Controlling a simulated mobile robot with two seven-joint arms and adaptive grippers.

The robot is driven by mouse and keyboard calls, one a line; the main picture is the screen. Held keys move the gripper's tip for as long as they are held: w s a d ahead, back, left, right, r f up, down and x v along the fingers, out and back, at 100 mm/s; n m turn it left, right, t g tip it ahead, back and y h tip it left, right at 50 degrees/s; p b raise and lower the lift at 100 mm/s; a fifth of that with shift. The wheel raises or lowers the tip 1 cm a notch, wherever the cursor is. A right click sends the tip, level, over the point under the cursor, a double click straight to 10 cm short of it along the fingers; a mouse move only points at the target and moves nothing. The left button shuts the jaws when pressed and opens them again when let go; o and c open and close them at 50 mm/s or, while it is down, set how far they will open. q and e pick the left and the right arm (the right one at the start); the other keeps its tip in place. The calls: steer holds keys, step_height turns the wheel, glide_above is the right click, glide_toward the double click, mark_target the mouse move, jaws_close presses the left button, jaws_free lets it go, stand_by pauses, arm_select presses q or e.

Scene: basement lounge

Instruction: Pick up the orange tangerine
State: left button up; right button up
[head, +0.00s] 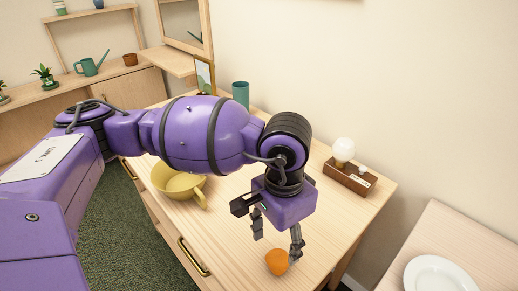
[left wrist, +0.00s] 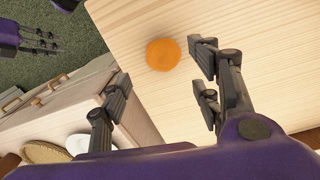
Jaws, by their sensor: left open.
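The orange tangerine (head: 277,262) sits on the light wooden dresser top (head: 232,228), near its front right corner. It also shows in the left wrist view (left wrist: 163,54), at the upper middle, ahead of the fingers. My left gripper (head: 276,246) points down just above and behind the tangerine in the head view. Its fingers are spread apart with nothing between them. In the left wrist view my left gripper (left wrist: 165,92) is open, with the tangerine beyond the gap between its fingertips. I cannot tell whether a finger touches the tangerine.
A yellow cup with a handle (head: 182,184) stands on the dresser left of the gripper. A small lamp on a wooden base (head: 345,172) and a teal cup (head: 241,93) stand further back. A white plate (head: 440,274) lies on a separate surface at the right.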

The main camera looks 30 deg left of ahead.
mark_target(279, 257)
arm_select(q)
steer(key=shift+s+d, duration=0.1)
steer(key=shift+d, duration=0.1)
steer(key=shift+f, duration=0.35)
step_height(279, 257, down, 7)
steer(key=shift+a+f+p, duration=0.1)
steer(key=shift+p, duration=0.45)
steer(key=shift+c, duration=0.3)
steer(key=c, duration=1.1)
